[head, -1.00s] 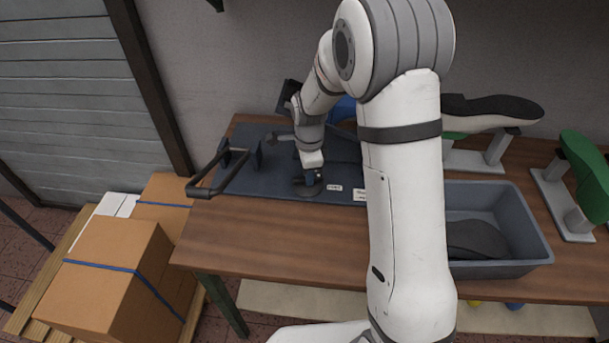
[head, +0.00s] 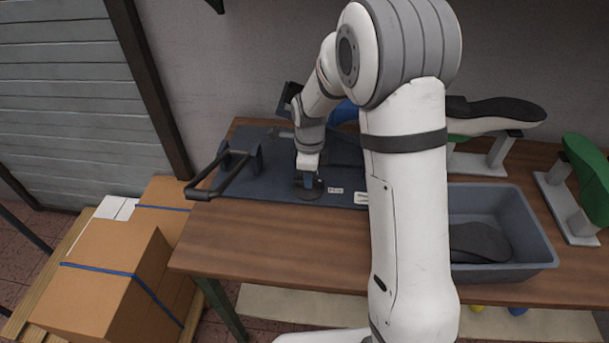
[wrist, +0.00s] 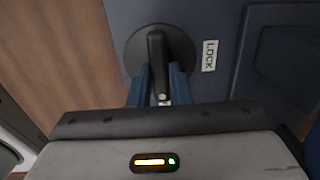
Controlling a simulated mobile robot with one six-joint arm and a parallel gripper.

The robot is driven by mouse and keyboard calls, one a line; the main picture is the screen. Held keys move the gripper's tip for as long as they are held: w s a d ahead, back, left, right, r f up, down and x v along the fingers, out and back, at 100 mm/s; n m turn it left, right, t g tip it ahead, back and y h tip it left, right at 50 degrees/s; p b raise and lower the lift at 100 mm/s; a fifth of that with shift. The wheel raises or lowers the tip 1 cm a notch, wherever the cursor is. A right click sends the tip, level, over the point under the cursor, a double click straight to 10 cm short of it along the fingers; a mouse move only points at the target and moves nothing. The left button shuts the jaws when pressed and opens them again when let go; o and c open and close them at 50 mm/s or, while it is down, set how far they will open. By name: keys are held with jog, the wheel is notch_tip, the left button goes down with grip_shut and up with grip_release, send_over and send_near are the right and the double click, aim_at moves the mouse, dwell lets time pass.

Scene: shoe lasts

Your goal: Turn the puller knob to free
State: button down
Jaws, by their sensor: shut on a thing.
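The puller knob is a dark round disc with a raised bar handle (wrist: 157,47) in the wrist view. In the head view its disc (head: 312,192) shows under my gripper at the front edge of the dark blue panel. My gripper (wrist: 160,84) has its two blue fingers shut on the bar, one on each side; it also shows in the head view (head: 308,181). A white LOCK label (wrist: 209,56) lies right of the disc in the wrist view. The bar runs roughly up and down there, beside the label rather than pointing at it. The bar's lower end is hidden.
The blue panel (head: 260,184) lies on a wooden bench (head: 240,240). A black U-shaped handle (head: 229,178) stands at its left. Small white labels (head: 335,190) sit right of the knob, too small to read. A grey bin (head: 520,264) stands at the right.

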jog(key=shift+w+a+r, duration=0.1)
jog(key=shift+w+r, duration=0.15)
jog(key=c, duration=1.4)
grip_release()
jog(key=shift+f, duration=0.15)
jog(key=shift+o, duration=0.3)
jog(key=shift+s, duration=0.1)
notch_tip(320, 180, up, 8)
jog(key=shift+f, duration=0.1)
